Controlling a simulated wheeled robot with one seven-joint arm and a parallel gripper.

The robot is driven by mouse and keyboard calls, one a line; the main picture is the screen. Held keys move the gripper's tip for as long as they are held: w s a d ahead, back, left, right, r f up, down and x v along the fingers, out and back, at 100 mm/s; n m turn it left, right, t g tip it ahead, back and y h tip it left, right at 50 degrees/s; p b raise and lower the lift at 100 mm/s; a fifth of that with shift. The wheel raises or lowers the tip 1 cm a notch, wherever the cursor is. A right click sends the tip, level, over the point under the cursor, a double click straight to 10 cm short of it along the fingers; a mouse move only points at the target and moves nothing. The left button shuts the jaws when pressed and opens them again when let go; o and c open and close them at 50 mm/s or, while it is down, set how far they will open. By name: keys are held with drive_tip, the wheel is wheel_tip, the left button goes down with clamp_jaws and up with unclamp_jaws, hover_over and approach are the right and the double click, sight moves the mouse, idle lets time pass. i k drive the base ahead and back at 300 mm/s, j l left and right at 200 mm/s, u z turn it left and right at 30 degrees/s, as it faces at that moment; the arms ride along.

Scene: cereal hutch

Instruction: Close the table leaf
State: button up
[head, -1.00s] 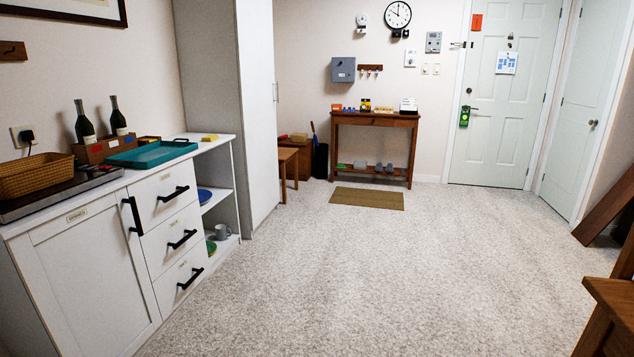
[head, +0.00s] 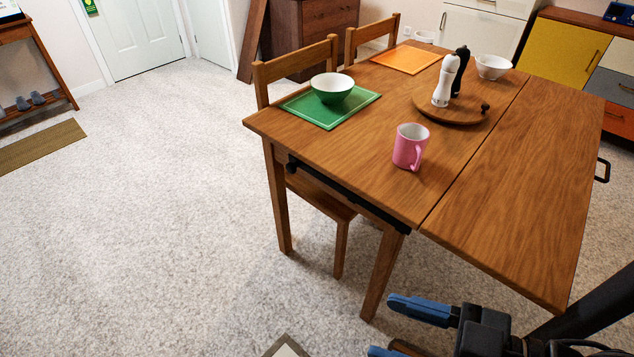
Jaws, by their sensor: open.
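The wooden table (head: 340,160) stands at centre right in the head view. Its table leaf (head: 530,190) extends on the right side, beyond a straight dark seam, and looks about level with the main top. The leaf is bare. A black rail (head: 345,192) runs under the table's near edge, and a black handle (head: 603,170) shows beyond the leaf's far right edge. My gripper (head: 402,330) is at the bottom, with blue fingers spread apart and empty. It is apart from the leaf, nearer to me; its lower finger is partly cut off by the frame.
On the main top are a pink mug (head: 408,147), a green bowl (head: 333,88) on a green mat, a round board (head: 455,108) with two mills, a white bowl (head: 493,66) and an orange mat (head: 407,59). Chairs (head: 295,70) stand behind.

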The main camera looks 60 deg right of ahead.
sight(517, 212)
drive_tip(key=k, duration=0.95)
drive_tip(key=k+z, duration=0.1)
drive_tip(key=z, duration=0.4)
drive_tip(key=k+z, duration=0.1)
drive_tip(key=z, duration=0.35)
drive_tip(key=k+z, duration=0.15)
drive_tip(key=z, duration=0.9)
